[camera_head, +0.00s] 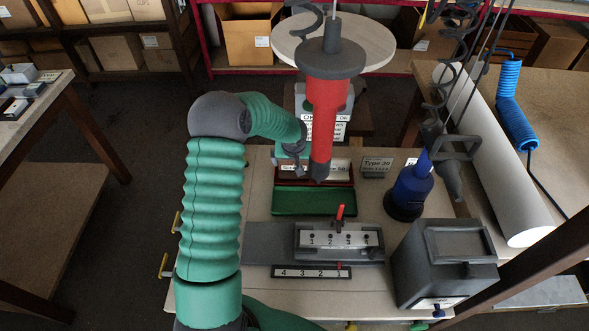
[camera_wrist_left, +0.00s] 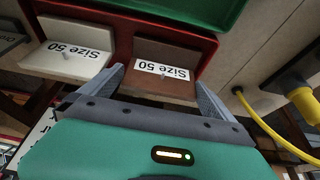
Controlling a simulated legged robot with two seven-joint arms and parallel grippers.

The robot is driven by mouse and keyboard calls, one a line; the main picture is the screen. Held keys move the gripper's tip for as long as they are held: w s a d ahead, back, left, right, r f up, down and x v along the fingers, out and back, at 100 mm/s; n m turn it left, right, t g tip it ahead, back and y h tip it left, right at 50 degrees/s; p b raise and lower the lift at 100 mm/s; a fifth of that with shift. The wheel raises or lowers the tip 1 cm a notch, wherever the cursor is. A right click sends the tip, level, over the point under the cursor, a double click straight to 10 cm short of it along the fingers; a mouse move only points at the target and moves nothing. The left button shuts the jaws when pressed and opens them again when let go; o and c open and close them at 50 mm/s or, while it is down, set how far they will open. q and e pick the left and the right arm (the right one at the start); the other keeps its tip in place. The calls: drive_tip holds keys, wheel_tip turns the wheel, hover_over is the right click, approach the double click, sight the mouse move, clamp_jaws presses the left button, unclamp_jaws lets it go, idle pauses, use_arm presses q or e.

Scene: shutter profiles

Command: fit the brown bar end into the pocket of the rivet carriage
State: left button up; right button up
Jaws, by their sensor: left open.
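The brown bar end (camera_wrist_left: 160,50) bears a Size 50 label and sits in a red tray (camera_wrist_left: 212,47), beside a white bar end (camera_wrist_left: 65,62). My left gripper (camera_wrist_left: 160,76) is open, with one finger towards each side of the brown bar end in the wrist view; whether either touches it I cannot tell. In the head view the left gripper (camera_head: 298,168) is over the tray's left part, and the red hanging tool partly hides the bar ends. The grey rivet carriage (camera_head: 340,254) has a numbered plate and a red lever; its pocket is not clearly seen. My right gripper is not in view.
A red tool (camera_head: 325,100) hangs close to the right of my left gripper. A blue tool (camera_head: 410,190) and a dark grey box (camera_head: 443,265) stand to the right. A numbered strip (camera_head: 311,272) lies before the carriage.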

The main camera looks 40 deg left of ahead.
use_arm(q)
drive_tip(key=shift+a, duration=0.15)
drive_tip(key=c, duration=0.8)
drive_tip(key=shift+r, duration=0.1)
drive_tip(key=c, duration=0.4)
